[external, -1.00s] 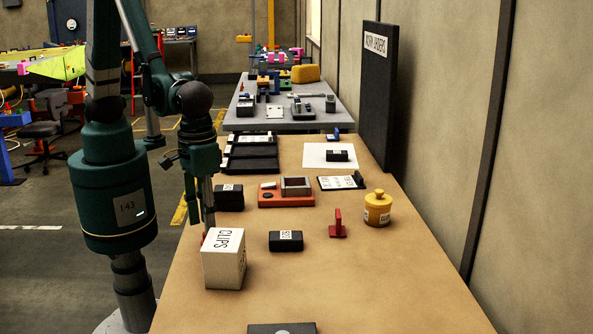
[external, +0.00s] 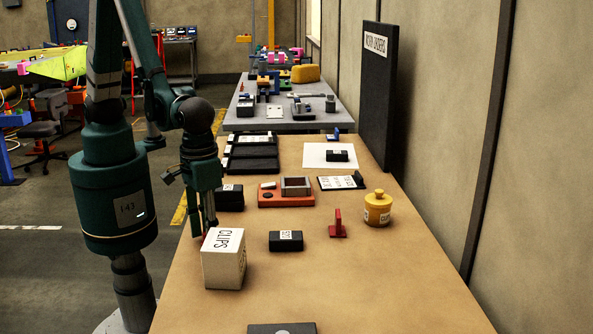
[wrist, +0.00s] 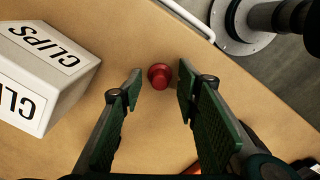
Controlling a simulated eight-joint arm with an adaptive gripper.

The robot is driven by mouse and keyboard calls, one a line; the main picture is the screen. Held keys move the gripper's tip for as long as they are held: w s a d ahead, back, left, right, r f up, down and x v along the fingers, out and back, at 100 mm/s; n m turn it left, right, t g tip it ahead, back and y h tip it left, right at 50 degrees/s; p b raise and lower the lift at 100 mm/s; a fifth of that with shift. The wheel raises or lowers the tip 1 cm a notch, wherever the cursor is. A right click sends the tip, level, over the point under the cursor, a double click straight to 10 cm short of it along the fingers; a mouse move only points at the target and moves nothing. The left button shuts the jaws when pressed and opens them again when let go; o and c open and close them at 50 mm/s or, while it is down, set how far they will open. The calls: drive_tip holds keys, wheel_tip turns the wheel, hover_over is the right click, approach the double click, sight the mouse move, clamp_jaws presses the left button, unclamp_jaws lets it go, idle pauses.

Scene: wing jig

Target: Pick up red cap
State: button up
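The red cap (wrist: 159,77) is a small round piece with a wider flange, on the tan bench top in the wrist view. My gripper (wrist: 158,91) is open, with one green-padded finger on each side of the cap and visible gaps between. Nothing is held. In the external view my gripper (external: 208,225) points down at the bench's left edge, behind the white CLIPS box (external: 222,268). That box hides the cap and the fingertips there, at least mostly.
The CLIPS box also stands close on the left in the wrist view (wrist: 40,80). A black labelled block (external: 286,242), a red stand (external: 338,226) and a yellow jar (external: 377,210) are farther right. The bench's front right is clear.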

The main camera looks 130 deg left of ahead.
drive_tip(key=c, duration=0.8)
drive_tip(key=shift+r+p, duration=0.55)
drive_tip(key=shift+r, duration=4.45)
